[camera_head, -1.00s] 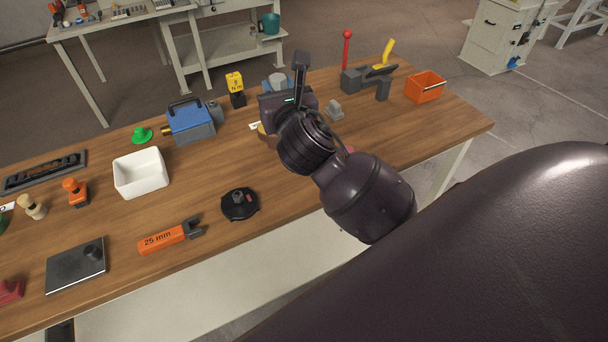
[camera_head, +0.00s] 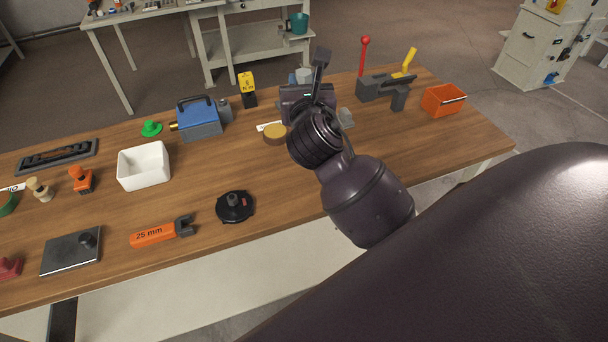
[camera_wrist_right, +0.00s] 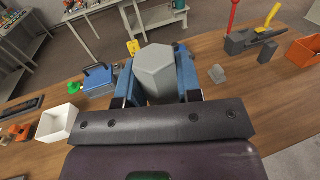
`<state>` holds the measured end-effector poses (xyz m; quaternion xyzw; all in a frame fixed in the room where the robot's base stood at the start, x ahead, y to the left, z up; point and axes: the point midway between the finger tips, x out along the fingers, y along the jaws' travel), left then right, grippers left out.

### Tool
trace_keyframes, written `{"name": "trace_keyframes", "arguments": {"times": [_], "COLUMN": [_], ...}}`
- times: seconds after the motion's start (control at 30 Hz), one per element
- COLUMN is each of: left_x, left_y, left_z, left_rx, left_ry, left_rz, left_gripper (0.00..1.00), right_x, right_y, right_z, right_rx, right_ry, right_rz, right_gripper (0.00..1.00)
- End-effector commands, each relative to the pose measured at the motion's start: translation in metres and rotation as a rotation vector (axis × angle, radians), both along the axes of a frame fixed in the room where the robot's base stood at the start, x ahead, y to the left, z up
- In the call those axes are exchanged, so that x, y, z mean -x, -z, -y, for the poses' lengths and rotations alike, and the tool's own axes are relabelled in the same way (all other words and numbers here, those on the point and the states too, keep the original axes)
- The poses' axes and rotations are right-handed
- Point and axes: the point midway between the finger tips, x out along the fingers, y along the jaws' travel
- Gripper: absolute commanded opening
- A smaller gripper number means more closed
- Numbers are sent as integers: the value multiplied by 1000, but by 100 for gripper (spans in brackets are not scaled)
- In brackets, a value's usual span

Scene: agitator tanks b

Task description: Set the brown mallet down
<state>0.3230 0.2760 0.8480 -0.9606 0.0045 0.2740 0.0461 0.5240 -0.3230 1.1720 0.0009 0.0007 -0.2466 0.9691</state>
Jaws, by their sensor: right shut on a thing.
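My right gripper (camera_head: 303,84) is over the back middle of the table. In the right wrist view its blue fingers (camera_wrist_right: 158,82) are shut on a grey six-sided piece (camera_wrist_right: 155,70), which stands up between them. The piece shows only as a pale top in the head view (camera_head: 304,74). I see no brown on it, and its lower part is hidden, so I cannot tell whether it belongs to the mallet. A round brown piece with a tan top (camera_head: 275,134) shows just left of the gripper's wrist. My left gripper is not in view.
A blue case (camera_head: 200,120) and white bin (camera_head: 144,166) are to the left. A grey block (camera_head: 346,118), dark clamp-like fixture (camera_head: 385,88) and orange bin (camera_head: 444,101) are to the right. Bare wood (camera_head: 420,145) lies between the arm and the orange bin.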

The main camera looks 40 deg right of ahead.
Motion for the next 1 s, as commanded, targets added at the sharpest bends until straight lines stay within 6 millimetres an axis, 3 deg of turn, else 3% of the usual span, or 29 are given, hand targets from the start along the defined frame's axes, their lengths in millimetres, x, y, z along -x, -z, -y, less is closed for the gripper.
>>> {"name": "trace_keyframes", "arguments": {"times": [0.63,1.0], "left_x": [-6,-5], "left_y": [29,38], "left_z": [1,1], "left_rx": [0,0], "left_ry": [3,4], "left_rz": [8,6], "left_gripper": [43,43], "right_x": [0,0], "right_y": [132,158], "right_z": [0,-1], "right_rx": [0,0], "right_ry": [-1,-2], "right_rz": [-4,1], "right_gripper": [0,0]}}
